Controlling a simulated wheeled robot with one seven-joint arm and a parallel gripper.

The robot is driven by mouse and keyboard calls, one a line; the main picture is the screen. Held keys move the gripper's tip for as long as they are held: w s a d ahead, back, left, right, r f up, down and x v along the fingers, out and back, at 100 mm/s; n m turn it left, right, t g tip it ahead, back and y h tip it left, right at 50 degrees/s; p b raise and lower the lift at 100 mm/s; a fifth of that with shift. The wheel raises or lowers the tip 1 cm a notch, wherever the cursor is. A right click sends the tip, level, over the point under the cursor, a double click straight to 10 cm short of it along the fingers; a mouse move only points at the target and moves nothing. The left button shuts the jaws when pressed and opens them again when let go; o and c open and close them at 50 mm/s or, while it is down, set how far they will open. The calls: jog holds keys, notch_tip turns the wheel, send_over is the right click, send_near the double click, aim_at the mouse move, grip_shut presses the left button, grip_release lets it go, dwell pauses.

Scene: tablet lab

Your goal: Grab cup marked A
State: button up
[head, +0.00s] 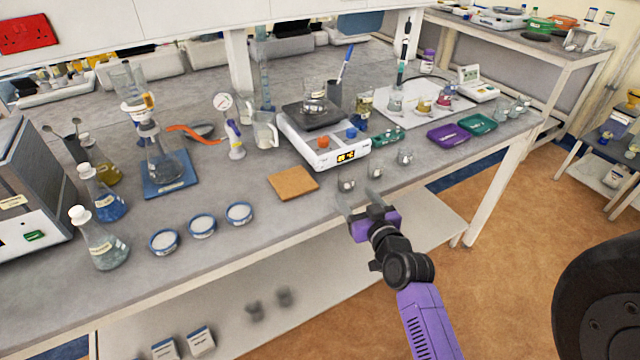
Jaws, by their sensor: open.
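Three small clear glass cups stand in a slanting row near the bench's front edge in the head view: a near cup (346,184), a middle cup (374,169) and a far cup (405,157). Any letters on them are too small to read, so I cannot tell which one is marked A. My gripper (356,196), with grey fingers on a purple body, is open at the bench's front edge. Its fingers point towards the near and middle cups. Nothing shows held between them, and contact with the near cup cannot be told.
A white balance (322,150) stands behind the cups. A cork mat (293,183) lies to their left. Purple (447,135) and green (477,124) trays lie to the right. Three round dishes, one of them here (202,226), and glass flasks stand at left.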

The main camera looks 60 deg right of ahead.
aim_at(349, 188)
jog(key=shift+x, duration=1.1)
jog(key=shift+p+x, duration=0.8)
jog(key=shift+x, duration=1.95)
jog(key=c, duration=1.4)
